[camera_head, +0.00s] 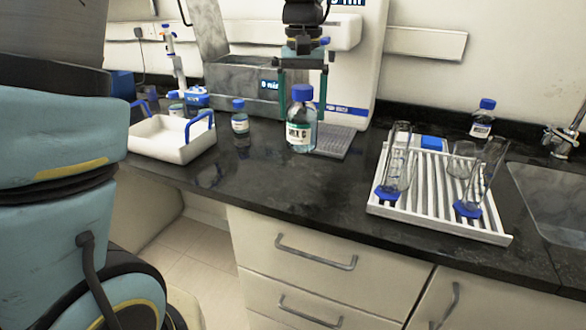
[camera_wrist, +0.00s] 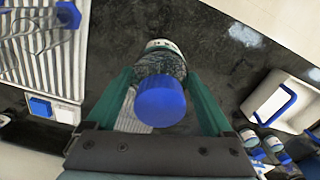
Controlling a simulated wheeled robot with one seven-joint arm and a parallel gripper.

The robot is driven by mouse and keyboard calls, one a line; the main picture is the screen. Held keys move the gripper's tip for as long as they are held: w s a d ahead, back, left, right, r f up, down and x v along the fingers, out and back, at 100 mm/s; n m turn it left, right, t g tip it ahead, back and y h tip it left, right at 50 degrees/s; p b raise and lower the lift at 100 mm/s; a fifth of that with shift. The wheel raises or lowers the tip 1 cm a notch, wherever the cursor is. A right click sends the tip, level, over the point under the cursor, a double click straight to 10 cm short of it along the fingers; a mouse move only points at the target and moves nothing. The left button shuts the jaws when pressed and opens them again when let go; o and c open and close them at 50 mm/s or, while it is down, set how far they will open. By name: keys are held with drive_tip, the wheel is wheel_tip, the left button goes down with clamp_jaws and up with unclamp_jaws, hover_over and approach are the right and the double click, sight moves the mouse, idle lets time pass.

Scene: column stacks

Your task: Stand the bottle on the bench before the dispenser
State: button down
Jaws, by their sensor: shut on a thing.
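The bottle (camera_head: 301,136) is clear with a blue cap and a white-and-green label, and it is upright at the bench (camera_head: 245,180). My gripper (camera_head: 302,114) reaches down from above with its green fingers on either side of the bottle, shut on it. In the wrist view the bottle's blue cap (camera_wrist: 161,101) sits between the two fingers. Whether its base touches the bench or hangs just above is hard to tell. A tall white unit (camera_head: 360,60) with blue lettering, which looks like the dispenser, stands behind, partly hidden by my arm.
A ribbed grey plate (camera_head: 334,143) lies right beside the bottle. A white rack (camera_head: 440,225) with glass cylinders is to the right, near a sink (camera_head: 550,195). A white tray (camera_head: 165,150) with blue handles and a small bottle (camera_head: 240,122) stand left. The front bench is clear.

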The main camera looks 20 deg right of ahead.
sight(301, 147)
wheel_tip(301, 147, down, 10)
drive_tip(key=shift+r+p, duration=0.15)
drive_tip(key=shift+p, duration=0.85)
drive_tip(key=shift+a, duration=0.1)
unclamp_jaws()
wheel_tip(301, 147, up, 12)
drive_tip(key=shift+r+b, duration=0.1)
drive_tip(key=shift+b, duration=0.9)
drive_tip(key=w+a+f+n, duration=0.1)
drive_tip(key=a+f, duration=0.3)
drive_tip(key=a, duration=0.5)
drive_tip(key=w+a+f+n, duration=0.15)
drive_tip(key=a+f, duration=0.25)
drive_tip(key=a, duration=0.5)
drive_tip(key=s+a+f+n, duration=0.1)
drive_tip(key=s+a+f, duration=0.1)
drive_tip(key=a, duration=0.4)
drive_tip(key=s+a+f+n+t, duration=0.1)
drive_tip(key=s+a+f, duration=0.2)
drive_tip(key=a, duration=0.3)
drive_tip(key=shift+s+a+t, duration=0.2)
drive_tip(key=shift+s+t, duration=0.1)
drive_tip(key=shift+s, duration=0.45)
